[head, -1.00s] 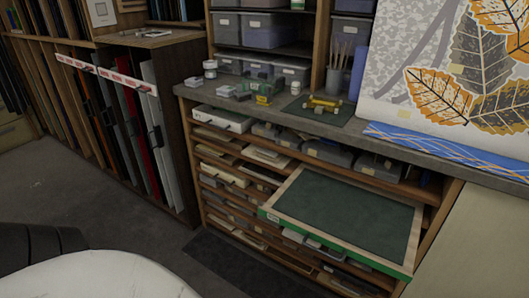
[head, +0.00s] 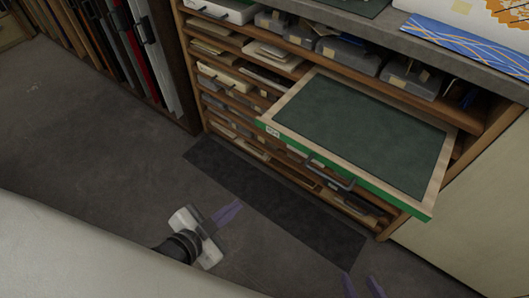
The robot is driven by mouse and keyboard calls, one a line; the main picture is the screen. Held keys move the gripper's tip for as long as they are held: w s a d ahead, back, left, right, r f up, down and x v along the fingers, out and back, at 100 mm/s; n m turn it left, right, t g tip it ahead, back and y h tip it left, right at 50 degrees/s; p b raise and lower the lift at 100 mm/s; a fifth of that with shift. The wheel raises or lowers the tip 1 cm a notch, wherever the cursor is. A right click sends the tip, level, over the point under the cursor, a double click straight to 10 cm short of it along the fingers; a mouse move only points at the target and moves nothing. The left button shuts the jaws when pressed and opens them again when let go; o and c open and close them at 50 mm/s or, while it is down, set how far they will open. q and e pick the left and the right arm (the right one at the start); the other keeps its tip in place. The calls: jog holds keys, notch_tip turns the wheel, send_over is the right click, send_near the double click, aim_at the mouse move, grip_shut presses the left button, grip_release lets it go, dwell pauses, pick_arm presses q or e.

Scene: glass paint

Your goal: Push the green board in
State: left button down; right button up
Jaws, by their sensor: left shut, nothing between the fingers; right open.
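The green board (head: 345,178) is a wood-framed tray with a dark green surface and a bright green front edge. It sticks well out of the shelf unit in the head view, over the floor. A dark handle (head: 330,178) and a small white label sit on its front edge. My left gripper (head: 238,206) is shut and empty, low in front of the shelf and apart from the board. My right gripper (head: 362,286) shows only its two purple fingertips at the bottom edge, spread open, below and in front of the board.
The shelf unit (head: 222,83) holds boxes and flat stacks on several levels. A grey counter (head: 400,40) runs above, with a blue patterned sheet (head: 470,42). A dark mat (head: 270,195) lies on the floor. Upright panels stand at the upper left. The floor at left is clear.

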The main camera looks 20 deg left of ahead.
pick_arm(q)
jog(key=w+m+t+h+b, duration=0.1)
jog(key=w+m+t+b, duration=0.3)
jog(key=m+b, duration=0.45)
jog(key=m+t+h+b, duration=0.2)
jog(key=m+b, duration=0.3)
jog(key=b, duration=0.2)
send_near(280, 135)
jog(key=b+x, duration=0.1)
jog(key=x, duration=0.4)
jog(key=shift+w+f, duration=0.1)
jog(key=shift+f, duration=0.05)
jog(key=shift+w+d+b, duration=0.2)
jog(key=shift+w+b, duration=0.1)
jog(key=shift+w, duration=0.25)
pick_arm(e)
notch_tip(280, 135, down, 13)
jog(key=w+a+y, duration=0.1)
jog(key=a, duration=0.1)
jog(key=shift+w+a+f, duration=0.15)
jog(key=shift+w+a, duration=0.2)
